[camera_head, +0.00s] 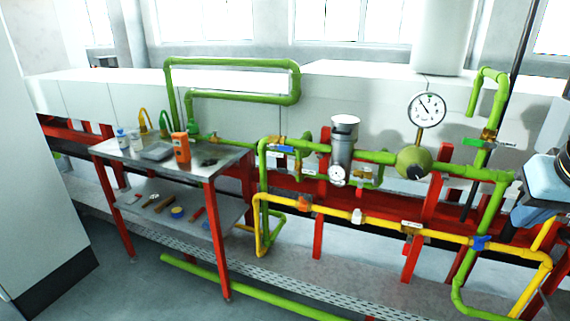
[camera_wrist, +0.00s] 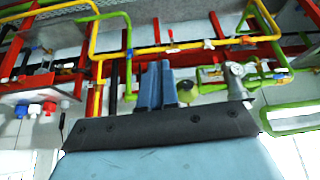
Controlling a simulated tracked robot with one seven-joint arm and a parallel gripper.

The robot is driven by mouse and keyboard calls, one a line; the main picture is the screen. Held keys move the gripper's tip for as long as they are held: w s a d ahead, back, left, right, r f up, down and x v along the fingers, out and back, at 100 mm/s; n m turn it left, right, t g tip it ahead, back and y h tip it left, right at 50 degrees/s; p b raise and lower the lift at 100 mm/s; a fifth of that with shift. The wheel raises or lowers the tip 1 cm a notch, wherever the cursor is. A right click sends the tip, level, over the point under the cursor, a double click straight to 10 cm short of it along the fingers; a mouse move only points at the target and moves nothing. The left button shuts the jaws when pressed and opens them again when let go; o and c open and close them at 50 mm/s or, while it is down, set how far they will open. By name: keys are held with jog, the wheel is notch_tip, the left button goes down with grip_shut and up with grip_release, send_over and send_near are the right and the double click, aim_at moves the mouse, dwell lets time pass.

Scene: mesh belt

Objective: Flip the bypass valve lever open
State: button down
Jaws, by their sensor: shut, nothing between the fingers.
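Several valve handles sit on the pipes; no readable label shows which is the bypass lever. A blue lever (camera_head: 283,149) lies along the upper green pipe left of the filter. My gripper (camera_wrist: 160,66) shows in the wrist view, its blue fingers close together and empty, pointing toward the pipework. The filter (camera_wrist: 238,80) is to the right of the fingers there. In the head view my arm is at the right edge; the fingertips cannot be made out.
The yellow pipe (camera_head: 385,223) runs low in front, with orange, white and blue handles. A round gauge (camera_head: 427,109) and a green bulb (camera_head: 413,161) stand right of the filter. A metal table (camera_head: 125,156) with tools and an orange device is at left. Red posts support the pipes.

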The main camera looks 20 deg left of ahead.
jog(key=w+a+r+h, duration=0.1)
jog(key=w+a, duration=0.5)
jog(key=w, duration=0.5)
jog(key=w+a+m, duration=0.1)
jog(key=w+a, duration=0.6)
jog(key=w, duration=0.3)
jog(key=w+a+r+h, duration=0.1)
jog(key=w+a, duration=0.5)
jog(key=w, duration=0.5)
jog(key=w+a+f+t, duration=0.1)
jog(key=w+a+f, duration=0.3)
jog(key=a, duration=0.5)
jog(key=w+a+f+t, duration=0.1)
jog(key=w+a+f, duration=0.3)
jog(key=a, duration=0.5)
jog(key=t+y, duration=0.1)
send_near(287, 171)
jog(key=s+a+r, duration=0.1)
jog(key=a+r, duration=0.2)
jog(key=a, duration=0.1)
jog(key=shift+s+r, duration=0.15)
jog(key=shift+s, duration=0.1)
jog(key=x, duration=1)
jog(key=shift+w, duration=0.15)
